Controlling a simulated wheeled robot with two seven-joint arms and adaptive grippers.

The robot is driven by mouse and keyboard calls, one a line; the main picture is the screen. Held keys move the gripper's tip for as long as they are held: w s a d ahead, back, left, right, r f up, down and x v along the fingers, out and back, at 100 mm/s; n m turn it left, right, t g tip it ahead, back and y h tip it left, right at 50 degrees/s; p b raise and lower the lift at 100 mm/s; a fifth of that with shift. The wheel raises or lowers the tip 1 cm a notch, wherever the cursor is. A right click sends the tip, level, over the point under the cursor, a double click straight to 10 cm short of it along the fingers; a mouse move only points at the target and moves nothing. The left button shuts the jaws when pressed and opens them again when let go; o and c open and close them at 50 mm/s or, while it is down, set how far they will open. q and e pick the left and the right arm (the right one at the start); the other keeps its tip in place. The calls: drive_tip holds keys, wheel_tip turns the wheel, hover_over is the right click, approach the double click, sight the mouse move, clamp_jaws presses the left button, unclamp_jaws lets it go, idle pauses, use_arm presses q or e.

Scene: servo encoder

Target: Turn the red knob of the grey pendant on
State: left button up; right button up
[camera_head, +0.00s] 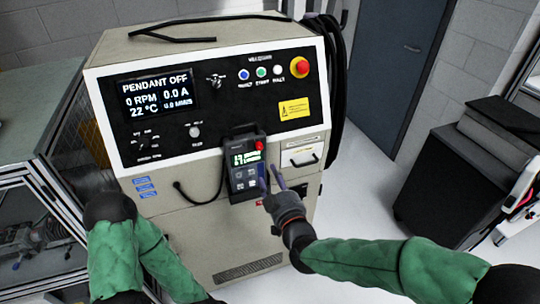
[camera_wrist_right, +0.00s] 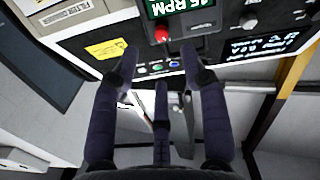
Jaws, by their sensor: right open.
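The grey pendant (camera_head: 246,172) hangs upright on the front of the control cabinet, with a lit green screen and a small red knob (camera_head: 260,145) at its upper right. My right gripper (camera_head: 271,178) is just right of the pendant's lower part, below the knob, with its fingers pointing up and spread. In the right wrist view the open fingers (camera_wrist_right: 160,65) hold nothing, and the red knob (camera_wrist_right: 162,35) shows beyond their tips, apart from them, beside the pendant's screen (camera_wrist_right: 167,8). My left arm shows at the lower left; its gripper is out of view.
The cabinet screen (camera_head: 157,93) reads PENDANT OFF. A larger red emergency button (camera_head: 299,67) sits at the panel's upper right, near blue, green and white buttons. A black cable (camera_head: 197,198) loops left of the pendant. Open floor lies to the right, before a dark machine (camera_head: 448,190).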

sight(260, 148)
drive_tip(key=x, duration=0.3)
drive_tip(key=r+b+x, duration=0.1)
drive_tip(key=x, duration=0.6)
drive_tip(key=shift+w+r+b, duration=0.25)
drive_tip(key=shift+w+b, duration=0.05)
clamp_jaws()
